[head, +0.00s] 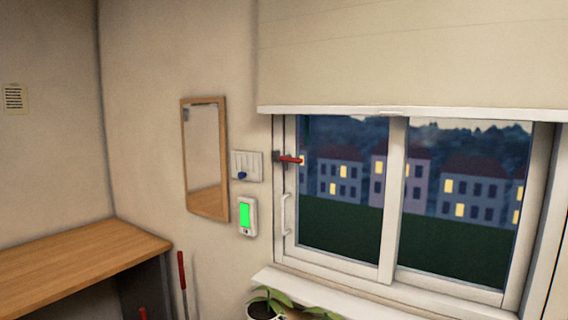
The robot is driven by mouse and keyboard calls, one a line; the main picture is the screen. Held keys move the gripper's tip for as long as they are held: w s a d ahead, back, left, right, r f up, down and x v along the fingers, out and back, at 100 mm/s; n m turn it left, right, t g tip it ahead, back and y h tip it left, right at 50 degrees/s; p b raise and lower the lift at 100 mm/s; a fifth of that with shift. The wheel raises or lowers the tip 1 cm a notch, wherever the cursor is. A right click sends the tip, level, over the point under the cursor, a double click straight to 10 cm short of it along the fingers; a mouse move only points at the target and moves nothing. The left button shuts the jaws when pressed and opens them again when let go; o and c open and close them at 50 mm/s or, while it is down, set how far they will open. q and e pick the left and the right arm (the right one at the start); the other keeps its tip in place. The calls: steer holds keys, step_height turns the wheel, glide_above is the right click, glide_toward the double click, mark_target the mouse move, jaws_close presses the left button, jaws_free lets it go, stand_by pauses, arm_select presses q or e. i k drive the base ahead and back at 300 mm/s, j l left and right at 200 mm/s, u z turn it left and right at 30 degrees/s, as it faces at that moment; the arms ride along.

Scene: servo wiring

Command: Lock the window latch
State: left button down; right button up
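The window (391,210) fills the right of the head view, with a white frame and two panes. A latch with a red handle (290,159) sits on the left side of the window frame, near the top of the left pane. The red handle points right, roughly level, over the edge of the glass. A white pull handle (287,214) is below it on the same frame side. Neither of my grippers is in view.
A roller blind (410,55) covers the window's top. Potted plants (266,302) stand below the sill (330,290). A mirror (206,160), a switch panel (246,165) and a green-screened device (246,216) hang left of the window. A wooden desk (75,258) is at left.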

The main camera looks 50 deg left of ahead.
mark_target(289, 158)
steer(key=i+j+u, duration=0.1)
steer(key=u, duration=1.35)
